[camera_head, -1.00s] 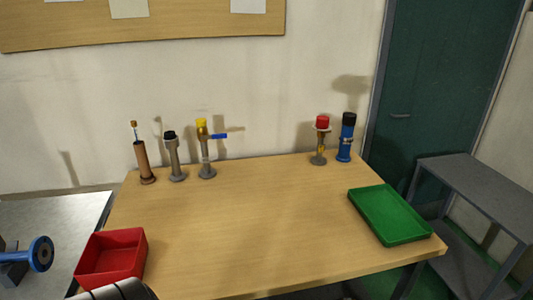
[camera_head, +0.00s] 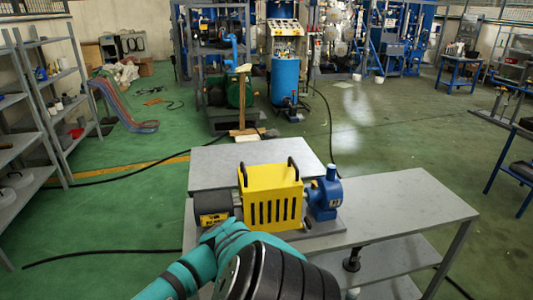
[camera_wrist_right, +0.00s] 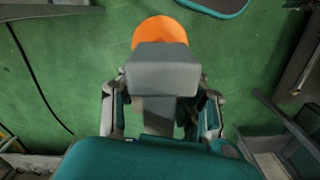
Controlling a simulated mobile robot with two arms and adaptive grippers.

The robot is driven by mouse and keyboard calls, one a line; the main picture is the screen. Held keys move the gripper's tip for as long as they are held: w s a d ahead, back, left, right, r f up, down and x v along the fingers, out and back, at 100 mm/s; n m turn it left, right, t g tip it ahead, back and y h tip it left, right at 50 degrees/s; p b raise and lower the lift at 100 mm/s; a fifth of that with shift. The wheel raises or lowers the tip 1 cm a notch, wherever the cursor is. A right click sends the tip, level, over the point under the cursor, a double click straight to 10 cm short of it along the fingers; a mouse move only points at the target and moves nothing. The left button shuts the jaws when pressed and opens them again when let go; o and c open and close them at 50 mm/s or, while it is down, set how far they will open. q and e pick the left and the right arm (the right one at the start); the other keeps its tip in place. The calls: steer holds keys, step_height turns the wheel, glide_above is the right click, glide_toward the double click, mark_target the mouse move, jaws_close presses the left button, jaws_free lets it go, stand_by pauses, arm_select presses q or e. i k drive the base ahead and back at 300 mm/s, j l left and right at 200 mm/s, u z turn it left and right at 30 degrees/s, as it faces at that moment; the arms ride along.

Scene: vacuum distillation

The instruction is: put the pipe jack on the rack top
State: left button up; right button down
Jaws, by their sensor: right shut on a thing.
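In the right wrist view my right gripper (camera_wrist_right: 161,115) is shut on a grey block-shaped thing with a rounded orange part beyond it, apparently the pipe jack (camera_wrist_right: 163,66). It is held over green floor, and its lower part is hidden by the gripper. Neither the held thing nor my gripper fingers show in the head view. My left gripper is not in view.
A grey bench (camera_head: 405,205) stands close in front, with a yellow-housed machine (camera_head: 270,196) and blue pump (camera_head: 325,193) on it. My teal and black arm is near its front edge. A blue barrel (camera_head: 285,80) stands farther back. Dark cables lie on the open green floor.

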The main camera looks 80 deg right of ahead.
mark_target(396, 192)
steer(key=k+l+z, duration=0.2)
steer(key=z, duration=0.2)
steer(key=k+l+z, duration=0.25)
steer(key=z, duration=0.15)
steer(key=k+l+z, duration=0.15)
steer(key=l+z, duration=0.25)
steer(key=k+l+z, duration=0.1)
steer(key=l+z, duration=0.25)
steer(key=k+l+z, duration=0.1)
steer(key=l, duration=0.55)
steer(key=k+l+z, duration=0.1)
steer(key=l, duration=0.5)
steer(key=k+l+z, duration=0.1)
steer(key=l, duration=0.55)
